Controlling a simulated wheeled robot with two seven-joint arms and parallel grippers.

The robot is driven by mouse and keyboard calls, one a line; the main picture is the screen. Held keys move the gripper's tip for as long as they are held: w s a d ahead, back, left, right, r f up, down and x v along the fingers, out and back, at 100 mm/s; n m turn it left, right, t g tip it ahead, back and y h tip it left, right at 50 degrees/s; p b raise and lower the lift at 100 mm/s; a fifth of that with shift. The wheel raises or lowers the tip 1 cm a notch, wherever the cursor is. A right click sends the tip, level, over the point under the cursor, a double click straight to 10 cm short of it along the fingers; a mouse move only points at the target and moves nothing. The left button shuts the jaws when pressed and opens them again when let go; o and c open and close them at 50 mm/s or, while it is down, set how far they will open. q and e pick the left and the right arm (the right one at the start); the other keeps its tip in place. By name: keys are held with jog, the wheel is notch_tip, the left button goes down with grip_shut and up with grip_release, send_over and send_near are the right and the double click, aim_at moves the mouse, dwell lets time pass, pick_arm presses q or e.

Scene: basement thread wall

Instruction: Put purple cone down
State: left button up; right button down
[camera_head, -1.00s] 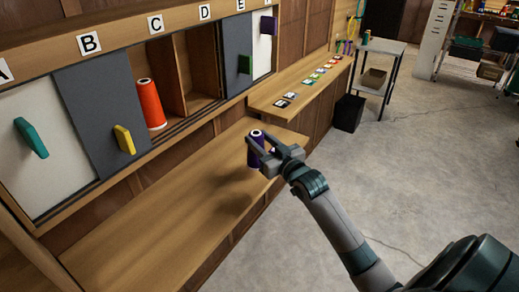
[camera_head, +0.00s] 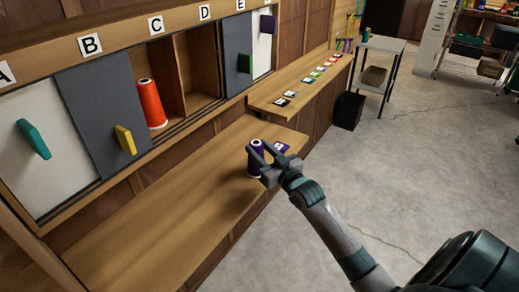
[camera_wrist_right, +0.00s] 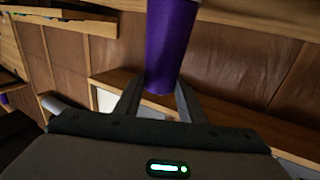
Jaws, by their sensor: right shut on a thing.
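The purple cone (camera_head: 256,161) is upright over the near right part of the lower wooden bench (camera_head: 170,218). My right gripper (camera_head: 260,160) is shut on it from the right side. I cannot tell whether its base touches the bench. A small purple card (camera_head: 281,148) lies on the bench just behind and right of the gripper. My left gripper is not in view.
An orange cone (camera_head: 151,104) stands in an open compartment of the wall cabinet. Several colour cards lie on the raised shelf (camera_head: 270,101). The bench's left part is clear.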

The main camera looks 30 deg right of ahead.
jog(key=c, duration=1.2)
grip_release()
jog(key=shift+f, duration=0.1)
jog(key=shift+o, duration=0.2)
jog(key=shift+s, duration=0.1)
jog(key=shift+s, duration=0.3)
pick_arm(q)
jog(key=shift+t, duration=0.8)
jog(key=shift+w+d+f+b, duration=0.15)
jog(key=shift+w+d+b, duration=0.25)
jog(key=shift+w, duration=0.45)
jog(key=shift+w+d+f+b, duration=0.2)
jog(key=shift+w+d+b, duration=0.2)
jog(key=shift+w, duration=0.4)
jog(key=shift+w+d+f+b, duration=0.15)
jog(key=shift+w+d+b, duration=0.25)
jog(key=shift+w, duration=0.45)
pick_arm(e)
jog(key=s, duration=1.1)
jog(key=shift+a, duration=0.15)
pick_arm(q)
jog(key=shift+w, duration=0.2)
pick_arm(e)
jog(key=shift+s, duration=0.1)
